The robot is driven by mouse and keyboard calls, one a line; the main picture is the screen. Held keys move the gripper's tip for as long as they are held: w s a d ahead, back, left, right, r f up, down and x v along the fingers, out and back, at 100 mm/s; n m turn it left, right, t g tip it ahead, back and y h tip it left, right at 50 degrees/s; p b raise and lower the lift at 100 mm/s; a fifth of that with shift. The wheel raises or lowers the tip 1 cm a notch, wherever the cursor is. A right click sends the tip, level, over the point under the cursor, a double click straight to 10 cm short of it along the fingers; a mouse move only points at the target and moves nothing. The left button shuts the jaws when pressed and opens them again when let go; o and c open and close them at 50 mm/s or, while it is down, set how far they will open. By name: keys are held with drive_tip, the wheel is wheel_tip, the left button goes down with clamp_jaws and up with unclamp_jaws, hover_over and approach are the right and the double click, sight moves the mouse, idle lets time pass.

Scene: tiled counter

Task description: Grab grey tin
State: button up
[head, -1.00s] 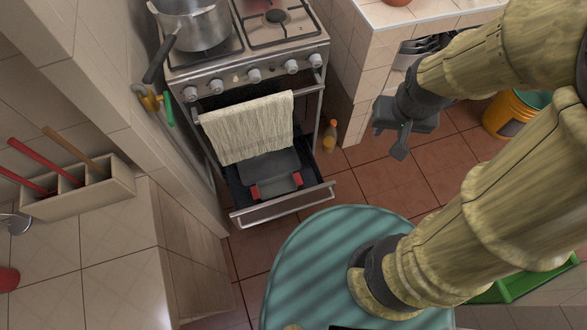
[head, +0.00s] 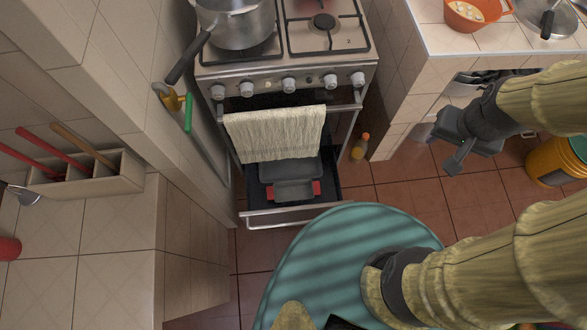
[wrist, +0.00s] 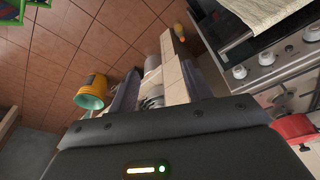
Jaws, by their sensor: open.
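A grey tin (head: 293,190) lies low in the pulled-out drawer (head: 290,217) under the oven. It has red parts at its left and right ends, and a darker grey piece sits right behind it. My gripper (head: 455,155) is open and empty, high over the floor to the right of the stove and well apart from the tin. In the wrist view my gripper (wrist: 155,88) shows its two fingers apart with nothing clearly between them. The tin is not seen in the wrist view.
A towel (head: 275,133) hangs on the oven front above the drawer. The stove (head: 290,68) carries a steel pot (head: 236,22) with its handle sticking out left. A small yellow bottle (head: 360,148) and a yellow bucket (head: 556,163) stand on the floor. Tiled counters flank both sides.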

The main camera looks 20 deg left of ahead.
drive_tip(key=shift+o, duration=0.7)
drive_tip(key=shift+f+b, duration=0.35)
drive_tip(key=shift+f, duration=0.05)
drive_tip(key=w+a+f+n+g+b, duration=0.1)
drive_tip(key=a+f+b, duration=0.7)
drive_tip(key=f+b, duration=0.8)
drive_tip(key=w+a+f+n+b, duration=0.3)
drive_tip(key=a+f+b, duration=0.6)
drive_tip(key=f, duration=2.4)
drive_tip(key=w+a+f+n+g+b, duration=0.1)
drive_tip(key=a+f+b, duration=0.7)
drive_tip(key=f+b, duration=1.6)
drive_tip(key=shift+w+a+f+n+g+b, duration=0.2)
drive_tip(key=shift+w+n+b, duration=0.1)
drive_tip(key=shift+w, duration=0.25)
drive_tip(key=shift+w+a+f+n+g+b, duration=0.15)
drive_tip(key=shift+w+n+b, duration=0.15)
drive_tip(key=shift+w, duration=0.25)
drive_tip(key=shift+r, duration=0.2)
drive_tip(key=shift+f+b, duration=0.65)
drive_tip(key=shift+f, duration=0.6)
drive_tip(key=shift+d+r, duration=0.1)
